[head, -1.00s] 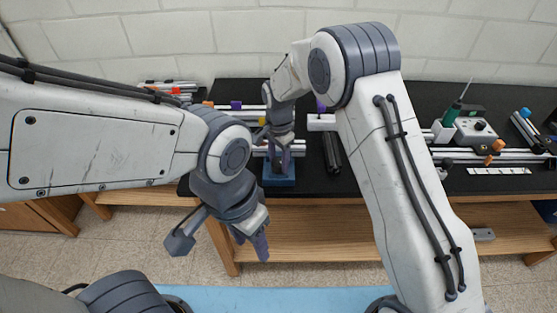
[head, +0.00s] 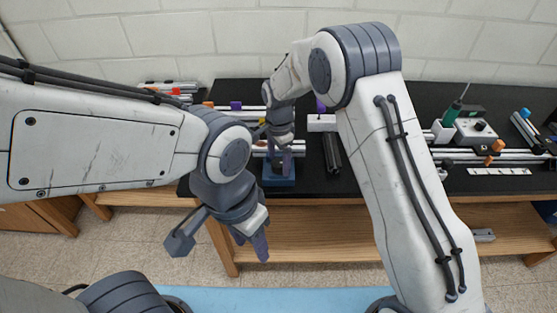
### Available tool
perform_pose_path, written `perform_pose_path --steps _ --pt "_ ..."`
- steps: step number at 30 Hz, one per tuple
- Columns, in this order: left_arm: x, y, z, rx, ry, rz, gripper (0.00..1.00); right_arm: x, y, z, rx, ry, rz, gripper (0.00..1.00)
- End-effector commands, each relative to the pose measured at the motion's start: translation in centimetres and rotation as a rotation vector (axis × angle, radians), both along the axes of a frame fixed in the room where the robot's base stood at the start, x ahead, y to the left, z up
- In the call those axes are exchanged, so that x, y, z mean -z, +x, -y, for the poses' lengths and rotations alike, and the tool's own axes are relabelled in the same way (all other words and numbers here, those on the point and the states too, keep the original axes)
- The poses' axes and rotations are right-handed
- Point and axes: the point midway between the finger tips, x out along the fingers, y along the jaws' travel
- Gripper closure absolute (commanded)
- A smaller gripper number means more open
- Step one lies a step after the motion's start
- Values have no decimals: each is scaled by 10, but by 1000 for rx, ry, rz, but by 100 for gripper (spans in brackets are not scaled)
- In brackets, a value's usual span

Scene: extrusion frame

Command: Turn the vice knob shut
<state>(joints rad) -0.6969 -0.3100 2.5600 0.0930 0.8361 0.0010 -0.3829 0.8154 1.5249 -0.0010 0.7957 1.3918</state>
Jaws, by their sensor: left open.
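The blue vice base (head: 279,182) sits at the front edge of the black bench top, below my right gripper. My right gripper (head: 279,158) points down over the vice; its fingers and wrist cover most of the vice. I cannot make out the knob or whether the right fingers are closed. A light grey bar (head: 298,148) passes beside the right fingers. My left gripper (head: 252,240) hangs open and empty in front of the bench, lower and nearer than the vice.
More bars lie at the right. A wooden shelf (head: 330,241) runs below. My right arm blocks the middle of the bench.

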Motion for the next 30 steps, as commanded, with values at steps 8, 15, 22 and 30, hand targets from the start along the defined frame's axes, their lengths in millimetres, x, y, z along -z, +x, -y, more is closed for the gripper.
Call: perform_pose_path --steps 8,15,22,30 --pt "0 0 0 0 0 0 50 1 -1 0 -1 -1 -4 16" --pt "9 0 0 0 0 0 50 -23 0 -1 -1 1 2 16" --pt "19 0 0 1 0 0 50 -70 0 0 -1 1 2 16" --pt "23 0 0 1 0 0 50 -101 -1 0 0 0 -1 16"
